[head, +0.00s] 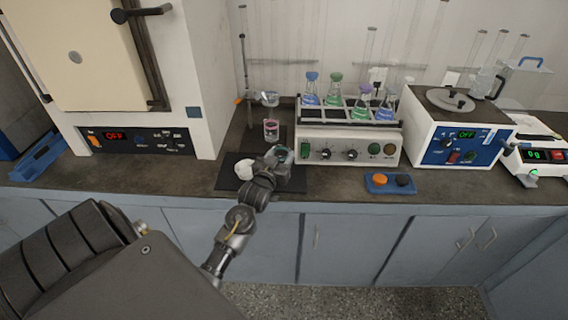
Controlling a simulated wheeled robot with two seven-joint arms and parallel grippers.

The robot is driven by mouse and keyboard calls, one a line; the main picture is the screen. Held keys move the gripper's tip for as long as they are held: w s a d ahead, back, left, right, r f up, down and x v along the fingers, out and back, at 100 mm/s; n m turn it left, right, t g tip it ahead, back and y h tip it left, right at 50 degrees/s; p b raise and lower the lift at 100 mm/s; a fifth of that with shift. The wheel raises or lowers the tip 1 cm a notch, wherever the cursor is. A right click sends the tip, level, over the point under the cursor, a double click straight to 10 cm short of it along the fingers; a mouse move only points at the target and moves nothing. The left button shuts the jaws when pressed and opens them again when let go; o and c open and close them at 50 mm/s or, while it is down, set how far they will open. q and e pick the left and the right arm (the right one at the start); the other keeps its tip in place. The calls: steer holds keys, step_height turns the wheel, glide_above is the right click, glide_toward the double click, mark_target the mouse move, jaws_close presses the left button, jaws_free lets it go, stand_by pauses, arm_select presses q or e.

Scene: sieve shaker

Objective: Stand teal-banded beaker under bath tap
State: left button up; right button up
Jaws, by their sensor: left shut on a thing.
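My left gripper (277,160) is over the dark mat at the front of the bench, left of the shaker. It is shut on a small glass vessel with a teal tint, which appears to be the teal-banded beaker (284,152); the gripper and wrist hide much of it. The white and blue bath (460,142), with a lid on top and a lit display, stands well to the right. My right gripper is not in view.
A beaker with a pinkish band (271,131) stands behind the gripper. A white lump (244,169) lies on the mat (230,181). The shaker (347,148) carries several flasks. A blue tray (390,190) lies before it. A balance (540,160) stands far right.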

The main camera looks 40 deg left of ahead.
arm_select(q)
steer(key=shift+w+f, duration=0.2)
steer(key=f, duration=0.1)
steer(key=f+p, duration=0.1)
steer(key=shift+w+d+f, duration=0.15)
steer(key=shift+w+f, duration=0.2)
steer(key=shift+f, duration=0.05)
steer(key=shift+f+p, duration=0.3)
steer(key=shift+f, duration=0.1)
steer(key=shift+f, duration=0.1)
steer(key=o, duration=1)
